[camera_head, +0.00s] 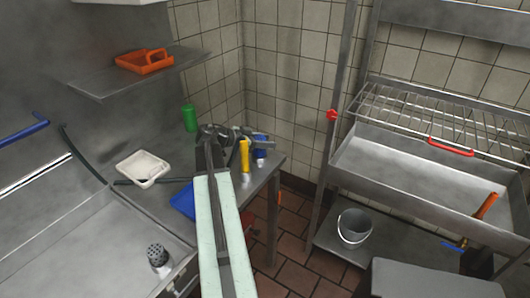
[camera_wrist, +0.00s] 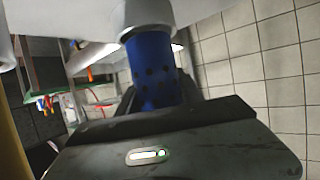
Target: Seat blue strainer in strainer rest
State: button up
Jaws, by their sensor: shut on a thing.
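My gripper (camera_wrist: 155,108) is shut on the blue strainer (camera_wrist: 153,65), a blue cylinder with dark holes in the wrist view. A pale rounded piece (camera_wrist: 147,17) meets its far end; I cannot tell whether it is the strainer's collar or a separate thing. In the head view my gripper (camera_head: 258,137) is above the steel side table, with a blue patch at its tip. A small blue-and-white object (camera_head: 260,157) shows just below it. I cannot make out the strainer rest with certainty. A grey perforated cylinder (camera_head: 157,255) stands in the sink at lower left.
A yellow cylinder (camera_head: 244,155) and a green can (camera_head: 190,118) stand near my gripper. A white tray (camera_head: 142,168) lies left, an orange tray (camera_head: 144,62) on the shelf. A metal bucket (camera_head: 354,227) stands under the right-hand trough (camera_head: 420,190). The tiled floor between is clear.

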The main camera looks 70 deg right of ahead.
notch_tip(320, 180, down, 2)
jog(key=shift+f+b, duration=0.15)
jog(key=shift+b, duration=0.25)
jog(key=shift+r, duration=0.25)
jog(key=shift+f, duration=0.15)
jog(key=o, duration=1.4)
jog(key=shift+r+p, duration=0.3)
jog(key=shift+p, duration=0.1)
jog(key=p+v, duration=0.4)
jog(key=v, duration=0.8)
jog(key=shift+f, duration=0.1)
